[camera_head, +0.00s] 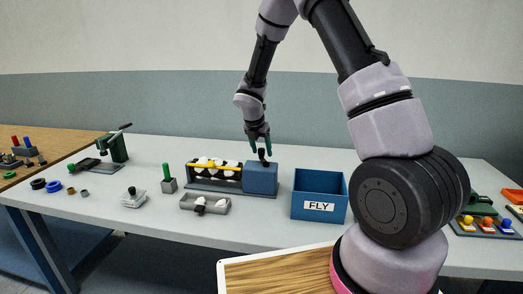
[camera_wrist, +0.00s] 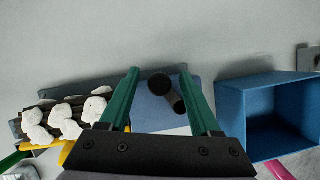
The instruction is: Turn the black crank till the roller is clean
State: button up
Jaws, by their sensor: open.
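The black crank (camera_head: 262,155) is on the blue box (camera_head: 261,180) at the right end of the roller machine. In the wrist view the crank's round knob (camera_wrist: 160,84) and short arm lie between my fingers. My gripper (camera_head: 260,144) is open just above the crank, with a green finger on either side of the knob; it also shows in the wrist view (camera_wrist: 158,74). I cannot tell if a finger touches the knob. The black roller (camera_head: 221,171), behind a yellow bar, carries several white fluff lumps (camera_wrist: 72,108).
A blue bin labelled FLY (camera_head: 320,184) stands right of the machine. A grey tray (camera_head: 218,210) with white fluff and a dark-handled tool lies in front. A green-handled block (camera_head: 168,180) and a green press (camera_head: 116,148) stand left. Bare table lies between them.

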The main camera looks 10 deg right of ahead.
grip_shut()
jog(key=shift+d+m, duration=0.1)
jog(key=shift+m, duration=0.3)
jog(key=s+d+m+g, duration=0.1)
jog(key=m, duration=0.3)
jog(key=s+d+m+g+h, duration=0.1)
jog(key=d+m+g, duration=0.1)
jog(key=m, duration=0.3)
jog(key=d+m+g, duration=0.2)
jog(key=m, duration=0.2)
jog(key=shift+s+f+m+h, duration=0.1)
jog(key=shift+s+m+h, duration=0.2)
jog(key=shift+s, duration=0.1)
jog(key=s+a+m+g+y, duration=0.1)
jog(key=s+m+g+y, duration=0.2)
jog(key=m, duration=1.2)
jog(key=s+y, duration=0.2)
jog(key=s, duration=0.1)
jog(key=shift+a+m, duration=0.25)
jog(key=shift+m, duration=0.05)
